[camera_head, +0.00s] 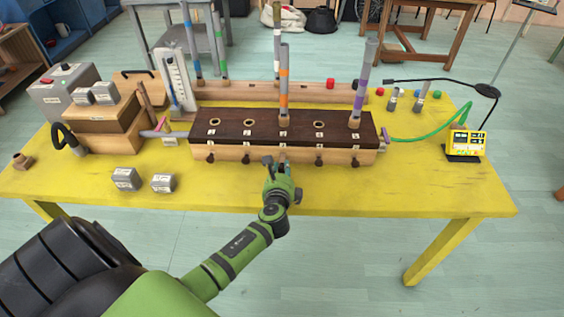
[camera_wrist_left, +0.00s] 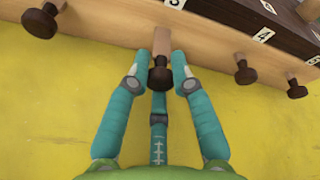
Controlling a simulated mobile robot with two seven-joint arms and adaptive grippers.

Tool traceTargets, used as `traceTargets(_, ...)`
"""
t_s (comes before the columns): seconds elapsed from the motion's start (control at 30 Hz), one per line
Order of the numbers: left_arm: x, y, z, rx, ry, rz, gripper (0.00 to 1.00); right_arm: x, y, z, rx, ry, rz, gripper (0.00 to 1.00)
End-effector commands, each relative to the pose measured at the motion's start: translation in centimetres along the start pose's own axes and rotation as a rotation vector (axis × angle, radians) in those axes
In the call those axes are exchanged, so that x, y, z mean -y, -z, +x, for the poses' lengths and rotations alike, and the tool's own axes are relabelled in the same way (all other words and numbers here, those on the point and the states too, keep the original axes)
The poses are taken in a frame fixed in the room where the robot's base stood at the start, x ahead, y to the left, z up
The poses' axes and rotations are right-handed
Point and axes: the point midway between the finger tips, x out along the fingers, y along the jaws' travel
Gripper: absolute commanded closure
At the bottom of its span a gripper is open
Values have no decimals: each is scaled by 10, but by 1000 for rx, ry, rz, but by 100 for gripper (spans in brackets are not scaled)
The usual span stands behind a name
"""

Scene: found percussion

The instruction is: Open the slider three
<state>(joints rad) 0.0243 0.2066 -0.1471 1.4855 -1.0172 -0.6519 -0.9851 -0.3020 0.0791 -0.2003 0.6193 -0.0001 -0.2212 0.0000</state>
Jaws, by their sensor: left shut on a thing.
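A long wooden box (camera_head: 232,151) with a dark top stands on the yellow table, with a row of dark slider knobs along its front. The middle slider sits under the "3" label in the left wrist view. A tube with an orange band (camera_head: 284,85) stands upright above this slider. My right gripper is not in view.
Neighbouring knobs (camera_head: 319,160) are close on both sides. Two small grey blocks (camera_head: 163,183) lie left of my arm. A purple-banded tube (camera_head: 361,85) stands at the box's right end. A green hose (camera_head: 430,137) and yellow meter (camera_head: 467,143) are further right. The table's front right is clear.

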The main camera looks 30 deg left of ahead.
Motion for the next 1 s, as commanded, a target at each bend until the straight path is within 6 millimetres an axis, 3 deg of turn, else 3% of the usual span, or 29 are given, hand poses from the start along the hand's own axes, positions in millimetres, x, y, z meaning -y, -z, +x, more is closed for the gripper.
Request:
traceTargets(0.17, 0, 2, 0, -3, 0, -1, 100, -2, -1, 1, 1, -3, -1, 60)
traceTargets(0.2, 0, 2, 0, -3, -1, -1, 69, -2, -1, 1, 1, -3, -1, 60)
traceTargets(0.23, 0, 2, 0, -3, -1, -1, 57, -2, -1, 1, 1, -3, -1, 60)
traceTargets(0.27, 0, 2, 0, -2, 0, -1, 52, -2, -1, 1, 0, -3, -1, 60)
traceTargets(0.67, 0, 0, -4, 0, 1, -1, 52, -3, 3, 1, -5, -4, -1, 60)
traceTargets(0.83, -1, 1, -28, -2, 0, -1, 52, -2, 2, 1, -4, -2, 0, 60)
traceTargets(1.0, -1, 2, -66, -4, 0, -2, 52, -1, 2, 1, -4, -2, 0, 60)
